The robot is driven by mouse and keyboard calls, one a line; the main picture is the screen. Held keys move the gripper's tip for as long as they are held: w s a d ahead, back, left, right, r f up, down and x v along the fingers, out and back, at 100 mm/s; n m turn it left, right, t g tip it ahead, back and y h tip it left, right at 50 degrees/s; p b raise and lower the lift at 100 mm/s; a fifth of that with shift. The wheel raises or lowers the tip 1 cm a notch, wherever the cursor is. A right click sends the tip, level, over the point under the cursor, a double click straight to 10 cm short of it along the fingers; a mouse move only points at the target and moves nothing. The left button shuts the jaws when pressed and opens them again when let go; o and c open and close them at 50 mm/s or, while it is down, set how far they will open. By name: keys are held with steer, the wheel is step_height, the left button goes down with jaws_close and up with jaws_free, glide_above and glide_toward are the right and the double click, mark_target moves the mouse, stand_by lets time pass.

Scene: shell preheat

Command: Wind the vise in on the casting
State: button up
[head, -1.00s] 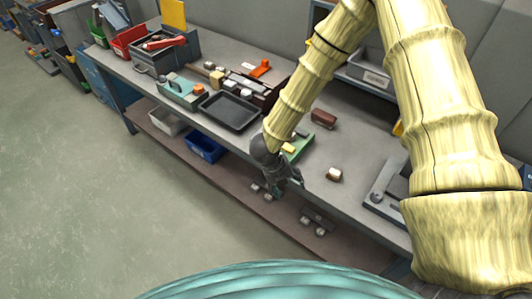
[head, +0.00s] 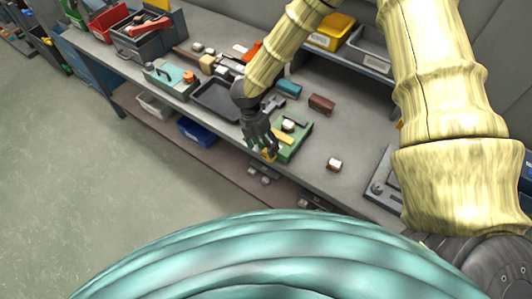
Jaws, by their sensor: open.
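A green vise (head: 299,143) sits on the bench near its front edge, right of the black tray. A small pale casting (head: 289,125) appears to sit in it beside a dark part, with a yellow bar (head: 282,136) across the front. Whether the jaws touch the casting is too small to tell. My gripper (head: 267,152) is open and points down at the vise's front left end, by a small yellow-orange piece that looks like its handle. The fingers partly cover that end, and I cannot tell whether they touch it.
A black tray (head: 217,100) lies left of my gripper. A brown block (head: 321,103) and a teal block (head: 289,88) lie behind the vise. A small white-and-brown block (head: 334,164) lies to its right with bare bench around it. Bins stand on a lower shelf.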

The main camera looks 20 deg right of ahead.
mark_target(265, 153)
steer(key=shift+p+x, duration=1)
steer(key=shift+x, duration=1.8)
steer(key=c, duration=1)
